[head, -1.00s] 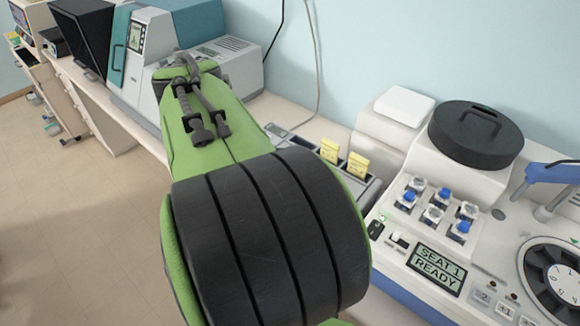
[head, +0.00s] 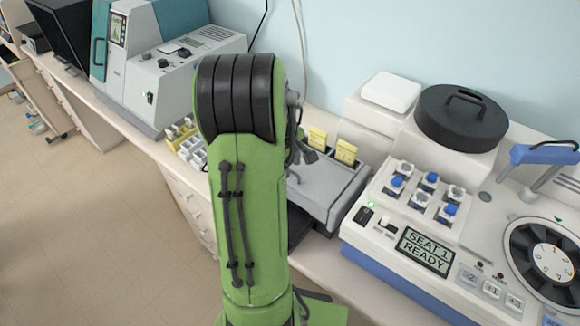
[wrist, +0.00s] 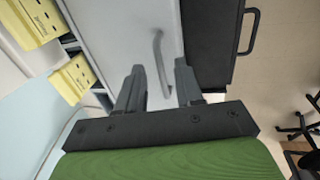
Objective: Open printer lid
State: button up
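The printer is a low grey unit (head: 335,188) on the bench right of my arm in the head view; my arm hides its left part. In the wrist view its pale grey lid (wrist: 110,25) lies flat and looks shut. A curved grey handle (wrist: 158,42) stands on the lid. My gripper (wrist: 160,66) is open above the lid, with one finger on each side of the handle. I cannot tell whether the fingers touch it.
A black part with a bar handle (wrist: 212,40) adjoins the lid. A white-and-blue stainer (head: 385,245) stands close on the right. A grey-teal machine (head: 160,70) is at the back left.

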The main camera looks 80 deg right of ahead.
jog(key=shift+s+d+f, duration=0.1)
jog(key=shift+d+f, duration=0.1)
jog(key=shift+f, duration=0.5)
grip_shut()
dwell(0.9)
